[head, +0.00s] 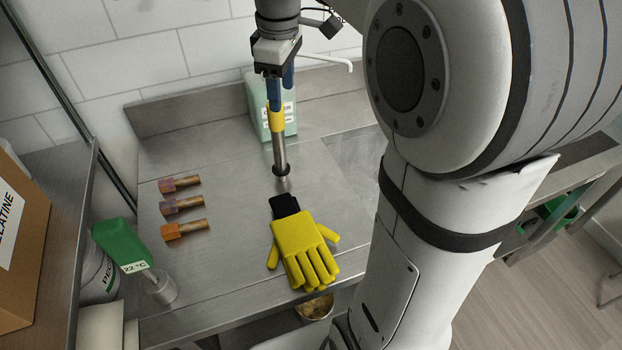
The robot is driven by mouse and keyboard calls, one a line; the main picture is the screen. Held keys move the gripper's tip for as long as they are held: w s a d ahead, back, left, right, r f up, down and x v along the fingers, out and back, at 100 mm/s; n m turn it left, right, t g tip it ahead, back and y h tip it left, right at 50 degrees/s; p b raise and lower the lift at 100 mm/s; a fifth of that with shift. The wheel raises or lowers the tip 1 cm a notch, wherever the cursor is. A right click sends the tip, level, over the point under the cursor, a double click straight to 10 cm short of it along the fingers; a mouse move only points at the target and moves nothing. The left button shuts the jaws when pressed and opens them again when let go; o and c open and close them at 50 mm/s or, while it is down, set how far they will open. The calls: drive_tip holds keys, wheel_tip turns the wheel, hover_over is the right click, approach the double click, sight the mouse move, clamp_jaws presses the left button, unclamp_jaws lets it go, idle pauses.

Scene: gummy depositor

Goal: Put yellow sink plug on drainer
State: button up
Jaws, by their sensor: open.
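The yellow sink plug appears to be the upright steel pipe (279,150) with a yellow upper band and a dark flange at its foot. It is over the bare steel drainer surface (220,165); I cannot tell whether its foot touches the metal. My gripper (281,92) is open, pointing down from the top of the view, with blue fingers at the pipe's upper end. The fingers hide the pipe's top, and contact between them is unclear.
Yellow gloves (298,246) lie just in front of the pipe. A green-tinted container (260,108) stands behind it. Pipe fittings with coloured ends (182,206) lie at left. A green-handled thermometer (125,245) and a cardboard box (22,245) are farther left.

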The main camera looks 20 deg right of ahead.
drive_tip(key=s+f+m+t, duration=0.1)
drive_tip(key=s+f+m, duration=0.4)
drive_tip(key=s, duration=0.4)
drive_tip(key=s+f+m+t, duration=0.1)
drive_tip(key=s+f+m, duration=0.4)
drive_tip(key=s, duration=0.3)
drive_tip(key=shift+s+a+f+m, duration=0.15)
drive_tip(key=shift+s+f+m, duration=0.25)
drive_tip(key=shift+f, duration=0.15)
